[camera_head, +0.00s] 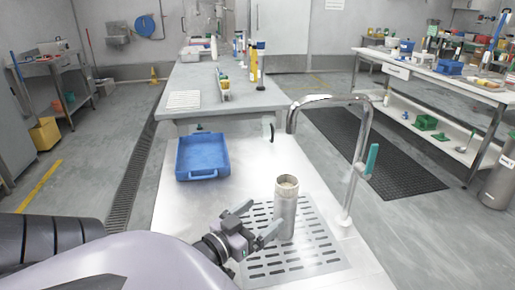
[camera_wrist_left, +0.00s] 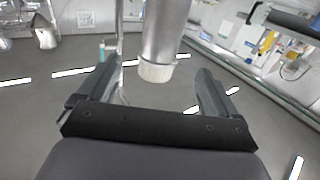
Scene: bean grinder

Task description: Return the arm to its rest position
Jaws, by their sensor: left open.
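My left gripper (camera_head: 264,218) is open beside a metal cylinder (camera_head: 286,210), its fingers pointing toward it. The cylinder stands upright on a slotted drain grate (camera_head: 262,262) and has a pale, beige top. In the left wrist view, my open fingers (camera_wrist_left: 158,70) spread to either side of the cylinder (camera_wrist_left: 165,30); its pale end shows near the level of the fingertips. I cannot tell whether the fingers touch it, though a gap shows on each side. My right gripper is not in view.
A curved metal tap (camera_head: 361,130) with a teal handle (camera_head: 372,160) rises right of the cylinder. A blue tray (camera_head: 203,153) lies on the steel counter (camera_head: 176,212) behind the gripper. A long table (camera_head: 195,77) with bottles stands beyond; the counter's left part is clear.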

